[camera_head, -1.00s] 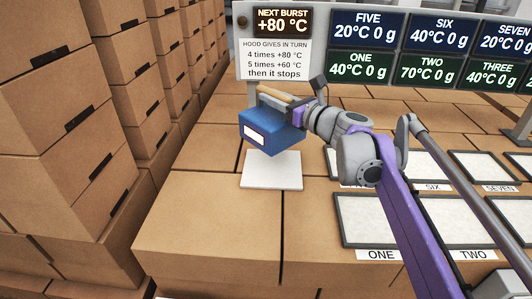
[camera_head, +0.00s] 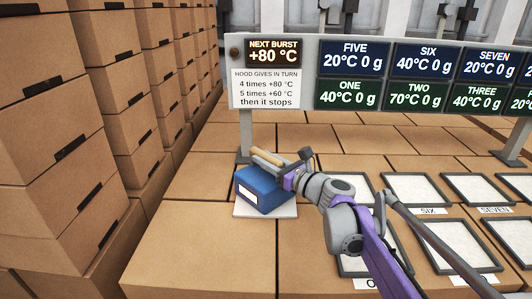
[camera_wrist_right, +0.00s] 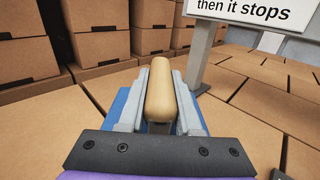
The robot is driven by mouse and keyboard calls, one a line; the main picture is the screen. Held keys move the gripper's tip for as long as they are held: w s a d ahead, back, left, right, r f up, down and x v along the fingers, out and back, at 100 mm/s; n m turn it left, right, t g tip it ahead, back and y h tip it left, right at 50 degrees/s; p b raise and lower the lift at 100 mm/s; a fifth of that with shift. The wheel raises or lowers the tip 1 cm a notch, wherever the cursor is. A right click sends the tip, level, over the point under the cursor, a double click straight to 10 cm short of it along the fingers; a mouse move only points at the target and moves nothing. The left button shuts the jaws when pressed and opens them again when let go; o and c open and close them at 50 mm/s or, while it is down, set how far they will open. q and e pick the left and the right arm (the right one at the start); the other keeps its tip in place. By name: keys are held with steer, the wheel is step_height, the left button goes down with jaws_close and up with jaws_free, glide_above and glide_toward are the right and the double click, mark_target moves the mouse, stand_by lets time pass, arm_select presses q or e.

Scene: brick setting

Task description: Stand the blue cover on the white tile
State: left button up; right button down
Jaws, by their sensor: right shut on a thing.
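The blue cover (camera_head: 262,190) is a blue box with a white label and a tan bar handle (camera_head: 266,157) on top. It is over the white tile (camera_head: 250,212), whose front and right edges show below it. The cover looks upright and resting on the tile, though a small gap cannot be ruled out. My right gripper (camera_head: 284,174) is shut on the handle. In the right wrist view the handle (camera_wrist_right: 159,92) lies between the two grey fingers, with blue cover edges (camera_wrist_right: 121,101) beside them. My left gripper is not in view.
A sign board on a post (camera_head: 246,134) stands just behind the cover, reading "NEXT BURST +80 °C". Several framed white panels (camera_head: 418,188) with number labels lie to the right. Stacked cardboard boxes (camera_head: 50,150) rise at the left. Box tops in front of the tile are clear.

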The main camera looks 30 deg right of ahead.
stand_by(0.3)
steer(key=c, duration=0.6)
jaws_free()
steer(key=v, duration=1.2)
steer(key=shift+b, duration=0.3)
steer(key=shift+r, duration=0.1)
